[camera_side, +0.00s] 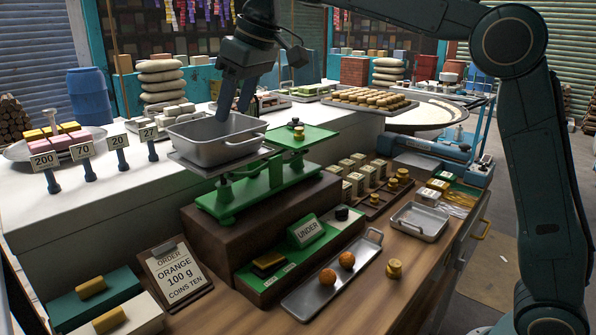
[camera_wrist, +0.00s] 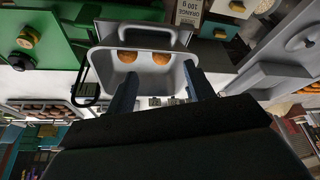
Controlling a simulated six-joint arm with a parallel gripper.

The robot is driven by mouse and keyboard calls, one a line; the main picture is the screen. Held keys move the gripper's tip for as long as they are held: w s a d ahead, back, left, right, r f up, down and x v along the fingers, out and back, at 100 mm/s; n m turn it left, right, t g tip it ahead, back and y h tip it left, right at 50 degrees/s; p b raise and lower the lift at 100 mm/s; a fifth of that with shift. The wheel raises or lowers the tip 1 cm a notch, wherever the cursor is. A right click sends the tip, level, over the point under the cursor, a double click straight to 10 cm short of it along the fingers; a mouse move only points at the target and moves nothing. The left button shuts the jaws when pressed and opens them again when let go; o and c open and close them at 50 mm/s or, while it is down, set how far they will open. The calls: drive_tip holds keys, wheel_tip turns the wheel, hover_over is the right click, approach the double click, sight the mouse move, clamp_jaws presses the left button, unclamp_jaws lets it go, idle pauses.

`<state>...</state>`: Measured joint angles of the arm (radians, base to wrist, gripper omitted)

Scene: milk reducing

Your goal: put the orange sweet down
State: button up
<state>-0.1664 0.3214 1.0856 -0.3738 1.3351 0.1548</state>
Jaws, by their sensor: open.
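Two orange sweets lie inside the grey metal pan (camera_side: 203,150) on the left plate of the green scale (camera_side: 262,187). Two more orange sweets, one (camera_side: 327,277) and another (camera_side: 346,260), sit on a long tray (camera_side: 308,300).
A small brass weight (camera_side: 298,135) stands on the scale's right plate. An order card (camera_side: 178,275) reads orange, 100 g.

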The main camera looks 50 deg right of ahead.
drive_tip(key=s+d, duration=0.3)
drive_tip(key=s, duration=0.5)
drive_tip(key=shift+s+d, duration=0.15)
drive_tip(key=shift+d, duration=0.1)
idle(0.5)
drive_tip(key=s+d+f+m, duration=0.1)
drive_tip(key=s+d+f, duration=0.2)
drive_tip(key=s+f, duration=0.2)
drive_tip(key=s+d+f+m+t+h, duration=0.1)
drive_tip(key=s+f, duration=0.4)
drive_tip(key=s, duration=0.6)
drive_tip(key=s+d+f+m, duration=0.2)
drive_tip(key=s+d+f, duration=0.2)
drive_tip(key=s, duration=0.4)
drive_tip(key=shift+s+d+f+m+h, duration=0.2)
drive_tip(key=shift+d+f+m+h, duration=0.1)
drive_tip(key=shift+d+f+h, duration=0.15)
idle(1.2)
drive_tip(key=c, duration=0.3)
drive_tip(key=shift+w+r, duration=0.1)
